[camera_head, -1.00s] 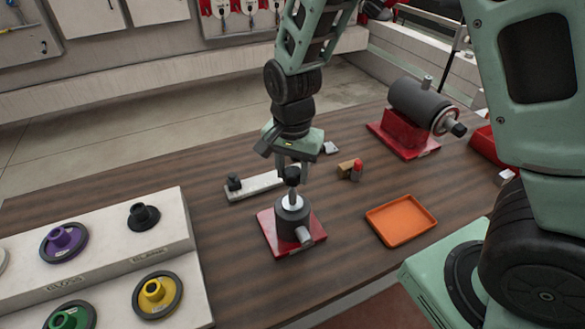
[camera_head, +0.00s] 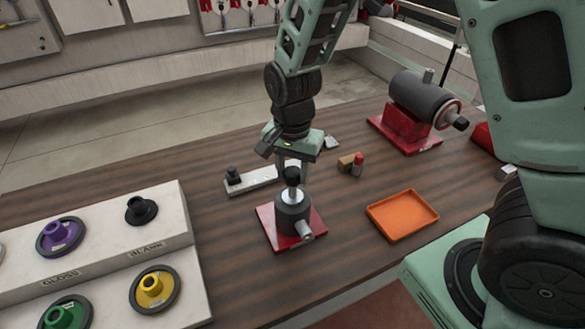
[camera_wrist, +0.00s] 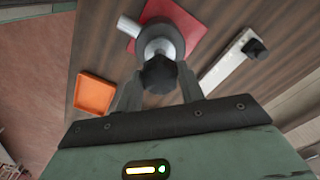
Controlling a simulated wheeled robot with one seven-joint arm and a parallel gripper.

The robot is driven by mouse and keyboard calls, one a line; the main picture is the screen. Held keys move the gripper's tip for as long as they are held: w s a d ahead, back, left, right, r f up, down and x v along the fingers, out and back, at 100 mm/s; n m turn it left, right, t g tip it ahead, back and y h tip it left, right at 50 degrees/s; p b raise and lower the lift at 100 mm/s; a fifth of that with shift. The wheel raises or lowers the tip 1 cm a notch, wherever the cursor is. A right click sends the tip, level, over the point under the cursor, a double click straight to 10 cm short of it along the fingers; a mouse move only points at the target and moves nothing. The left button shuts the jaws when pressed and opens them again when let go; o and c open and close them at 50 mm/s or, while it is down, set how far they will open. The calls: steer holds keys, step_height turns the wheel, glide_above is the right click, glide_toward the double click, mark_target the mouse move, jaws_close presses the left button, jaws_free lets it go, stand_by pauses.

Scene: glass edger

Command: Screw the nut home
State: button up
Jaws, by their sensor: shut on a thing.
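The black nut (camera_head: 292,177) sits at the top of the upright silver spindle (camera_head: 293,195), which stands on a dark grey cylindrical body (camera_head: 291,212) on a red base plate (camera_head: 266,222). My gripper (camera_head: 292,172) points down from above with its fingers around the nut. In the wrist view my gripper (camera_wrist: 160,84) has one finger on each side of the black nut (camera_wrist: 159,74), shut on it. The silver spindle and the grey body show behind the nut there. The thread under the nut is too small to make out.
An orange tray (camera_head: 402,216) lies to the right. A white bar with a black knob (camera_head: 234,176) lies behind left. A small block with a red-capped item (camera_head: 357,164) and a grey motor (camera_head: 424,98) stand behind right. A stepped rack of coloured wheels (camera_head: 150,270) fills the left.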

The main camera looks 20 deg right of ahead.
steer(key=shift+r+m+p, duration=0.25)
steer(key=shift+m+p, duration=0.6)
steer(key=shift+m, duration=0.15)
steer(key=m+p, duration=0.4)
steer(key=m, duration=0.1)
steer(key=shift+m, duration=0.4)
steer(key=m+p, duration=0.3)
steer(key=m, duration=0.1)
steer(key=m+p, duration=0.2)
steer(key=m, duration=0.2)
steer(key=shift+p, duration=0.4)
steer(key=m+p, duration=0.1)
steer(key=m, duration=0.2)
steer(key=shift+p, duration=0.4)
steer(key=shift+f+m, duration=0.3)
steer(key=shift+m, duration=0.7)
steer(key=m, duration=0.6)
steer(key=shift+m, duration=0.4)
steer(key=o, duration=1.1)
steer(key=shift+c, duration=1.3)
